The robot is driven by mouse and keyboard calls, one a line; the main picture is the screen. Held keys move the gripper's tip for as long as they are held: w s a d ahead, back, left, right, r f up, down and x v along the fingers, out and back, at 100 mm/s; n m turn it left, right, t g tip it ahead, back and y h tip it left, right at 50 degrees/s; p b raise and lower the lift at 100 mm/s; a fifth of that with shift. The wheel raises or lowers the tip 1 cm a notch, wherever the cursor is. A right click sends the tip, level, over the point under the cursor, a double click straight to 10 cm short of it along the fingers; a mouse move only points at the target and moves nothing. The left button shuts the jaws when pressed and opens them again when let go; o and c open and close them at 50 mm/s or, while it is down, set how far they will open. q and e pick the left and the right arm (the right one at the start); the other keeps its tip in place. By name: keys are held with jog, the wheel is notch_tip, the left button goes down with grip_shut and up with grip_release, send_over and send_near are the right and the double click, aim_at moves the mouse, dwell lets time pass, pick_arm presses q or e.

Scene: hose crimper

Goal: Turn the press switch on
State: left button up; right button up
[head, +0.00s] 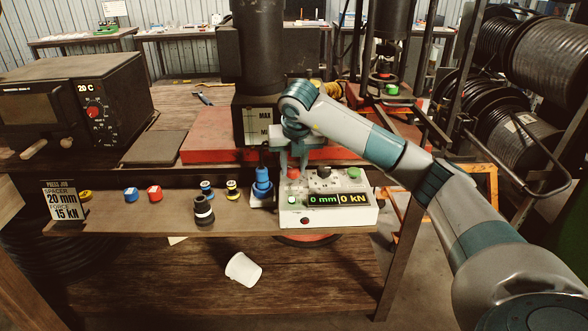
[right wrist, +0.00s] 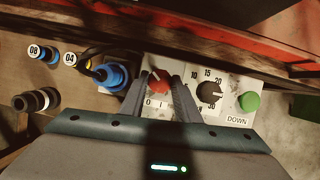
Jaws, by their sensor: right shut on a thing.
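The press control box (head: 330,212) is white and stands at the right end of the shelf. Its red rotary switch (right wrist: 158,83) has the marks 0 and I below it in the right wrist view. My right gripper (head: 293,168) points down over the box, its two fingers on either side of the red switch, shut on it. The fingers hide part of the switch in the head view. The display (head: 338,199) is lit and reads 0 mm and 0 kN. My left gripper is not in view.
A black dial (right wrist: 209,93) and a green DOWN button (right wrist: 249,101) sit right of the switch. Several small fittings and a job card (head: 62,200) are further left. The red press base (head: 210,140) is behind.

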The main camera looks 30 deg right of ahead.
jog(key=shift+m, duration=0.5)
jog(key=o, duration=1)
jog(key=shift+r, duration=0.1)
jog(key=v, duration=1.7)
jog(key=shift+w+a+r, duration=0.1)
jog(key=shift+a, duration=0.25)
